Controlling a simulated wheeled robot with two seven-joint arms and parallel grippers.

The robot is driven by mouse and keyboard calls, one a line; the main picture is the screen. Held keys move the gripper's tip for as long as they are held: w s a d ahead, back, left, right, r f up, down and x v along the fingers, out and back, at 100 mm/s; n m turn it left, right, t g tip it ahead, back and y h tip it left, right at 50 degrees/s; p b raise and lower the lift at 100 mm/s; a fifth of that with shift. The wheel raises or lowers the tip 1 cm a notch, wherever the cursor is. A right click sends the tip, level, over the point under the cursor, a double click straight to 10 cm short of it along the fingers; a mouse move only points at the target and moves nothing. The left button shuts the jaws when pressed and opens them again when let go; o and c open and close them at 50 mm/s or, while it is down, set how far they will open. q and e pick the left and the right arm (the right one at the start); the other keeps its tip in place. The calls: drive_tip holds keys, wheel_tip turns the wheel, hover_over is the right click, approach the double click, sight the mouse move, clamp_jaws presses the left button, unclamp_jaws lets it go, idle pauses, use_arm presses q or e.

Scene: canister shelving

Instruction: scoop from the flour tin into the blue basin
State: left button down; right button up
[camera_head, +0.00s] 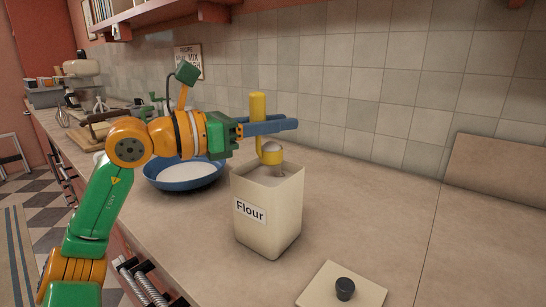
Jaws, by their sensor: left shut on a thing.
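A square cream flour tin (268,220) with a "Flour" label stands open on the counter. My left gripper (264,127) is shut on the upright yellow handle of a scoop (257,104), above the tin. The scoop's bowl is at the tin's open top and holds something pale; whether it touches the flour is hard to tell. The blue basin (184,184) stands left of the tin, behind my left arm, with white contents showing inside. Part of its far rim is hidden by the arm. My right gripper is not in view.
The tin's square lid (343,287) with a black knob lies on the counter at the front right. A board (497,175) leans on the tiled wall at the right. A mixer and other kitchen items stand at the back left.

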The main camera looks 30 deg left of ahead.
use_arm(q)
drive_tip(key=shift+f, duration=0.9)
drive_tip(key=r, duration=0.4)
drive_tip(key=shift+s+a+r, duration=0.1)
drive_tip(key=shift+a+r, duration=0.15)
drive_tip(key=f, duration=0.4)
drive_tip(key=shift+w+d, duration=0.2)
drive_tip(key=shift+d, duration=0.05)
drive_tip(key=shift+s+f, duration=0.1)
drive_tip(key=shift+f, duration=0.1)
drive_tip(key=shift+a, duration=0.25)
drive_tip(key=shift+r, duration=0.1)
drive_tip(key=shift+d, duration=0.15)
